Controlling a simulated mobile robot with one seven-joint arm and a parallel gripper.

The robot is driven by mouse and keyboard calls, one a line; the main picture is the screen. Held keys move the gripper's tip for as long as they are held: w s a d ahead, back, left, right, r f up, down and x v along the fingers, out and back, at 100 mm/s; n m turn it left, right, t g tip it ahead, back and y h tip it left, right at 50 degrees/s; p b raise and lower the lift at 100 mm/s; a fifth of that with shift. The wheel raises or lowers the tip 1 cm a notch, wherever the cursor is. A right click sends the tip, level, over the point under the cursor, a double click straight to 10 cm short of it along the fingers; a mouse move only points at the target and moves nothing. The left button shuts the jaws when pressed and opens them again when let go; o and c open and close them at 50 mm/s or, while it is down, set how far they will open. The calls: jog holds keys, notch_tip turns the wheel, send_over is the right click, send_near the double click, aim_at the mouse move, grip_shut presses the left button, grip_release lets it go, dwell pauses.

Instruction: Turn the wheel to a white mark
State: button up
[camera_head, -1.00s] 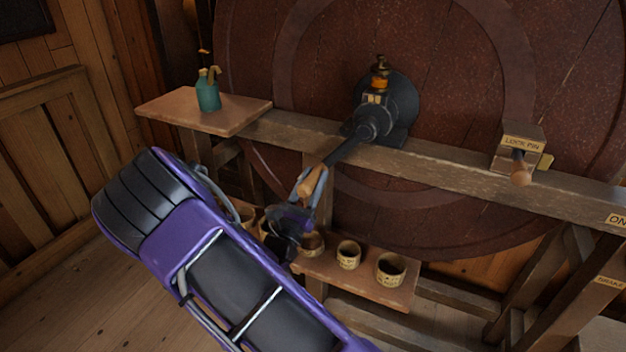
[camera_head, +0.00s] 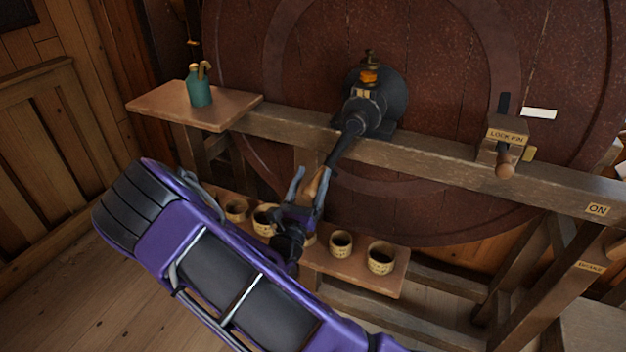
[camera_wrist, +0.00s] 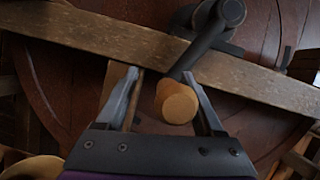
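The large dark red wooden wheel (camera_head: 450,60) fills the back. A white mark (camera_head: 539,113) on its face lies just right of and above the lock pin block (camera_head: 507,137). A dark slot-like bar (camera_head: 504,104) shows beside the mark, above the block. A black crank arm (camera_head: 345,143) runs from the hub down-left to a wooden handle (camera_head: 316,183). My gripper (camera_head: 311,180) has its fingers on either side of the handle. In the wrist view my gripper (camera_wrist: 162,80) is open, with the handle's round end (camera_wrist: 178,105) between the fingers, nearer the right one.
A wooden beam (camera_head: 430,163) crosses before the wheel. A shelf with a teal pot (camera_head: 199,88) is at left. Several labelled cups, one of them here (camera_head: 380,258), stand on a low shelf below my gripper.

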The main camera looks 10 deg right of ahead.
jog(key=v, duration=1.7)
jog(key=shift+s, duration=0.15)
jog(key=shift+f, duration=0.1)
